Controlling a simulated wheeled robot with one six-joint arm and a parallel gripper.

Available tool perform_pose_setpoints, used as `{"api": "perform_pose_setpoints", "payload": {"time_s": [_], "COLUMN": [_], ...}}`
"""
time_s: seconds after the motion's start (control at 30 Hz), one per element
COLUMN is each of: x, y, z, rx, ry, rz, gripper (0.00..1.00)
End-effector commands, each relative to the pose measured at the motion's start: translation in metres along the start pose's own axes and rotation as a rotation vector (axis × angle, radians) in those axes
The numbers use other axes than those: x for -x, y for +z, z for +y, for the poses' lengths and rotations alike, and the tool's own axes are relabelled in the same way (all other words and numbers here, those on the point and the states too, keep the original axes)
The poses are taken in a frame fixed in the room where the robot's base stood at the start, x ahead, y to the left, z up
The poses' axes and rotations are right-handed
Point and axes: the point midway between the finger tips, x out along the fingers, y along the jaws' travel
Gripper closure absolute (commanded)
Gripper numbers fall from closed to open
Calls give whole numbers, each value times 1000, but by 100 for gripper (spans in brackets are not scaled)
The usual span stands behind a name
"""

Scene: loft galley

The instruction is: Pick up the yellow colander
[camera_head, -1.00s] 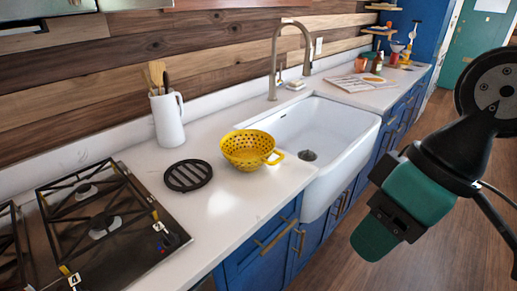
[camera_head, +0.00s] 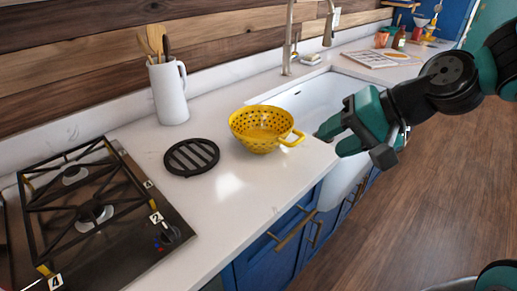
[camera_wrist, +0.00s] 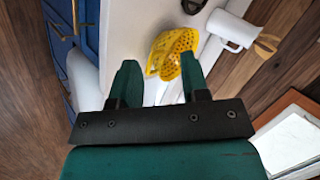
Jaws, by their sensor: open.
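The yellow colander (camera_head: 262,130) stands upright on the white counter, left of the sink, with its handle toward the right. My gripper (camera_head: 328,138) is just right of the colander in the head view, over the sink's near edge, and apart from it. In the wrist view the colander (camera_wrist: 172,54) shows beyond and between the two green fingers (camera_wrist: 158,82). The fingers are spread and nothing is held. The right finger hides part of the colander in the wrist view.
A black round trivet (camera_head: 191,157) lies left of the colander. A white utensil jug (camera_head: 169,92) stands behind it. The gas hob (camera_head: 90,215) is at the left. The white sink (camera_head: 310,100) is behind my gripper. The counter's front is clear.

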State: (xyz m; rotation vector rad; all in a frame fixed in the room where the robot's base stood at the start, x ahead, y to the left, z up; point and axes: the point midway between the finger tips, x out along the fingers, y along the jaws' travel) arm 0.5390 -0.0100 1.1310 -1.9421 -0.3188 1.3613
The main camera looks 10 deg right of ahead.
Motion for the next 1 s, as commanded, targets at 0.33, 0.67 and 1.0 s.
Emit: {"api": "perform_pose_setpoints", "payload": {"time_s": [0.33,0.67,1.0], "x": [-4,-53,-112], "y": [-76,-88,-108], "z": [62,56,51], "rx": [-460,-451,-450], "ry": [-169,-165,-165], "rz": [274,267,273], "gripper": [58,58,58]}}
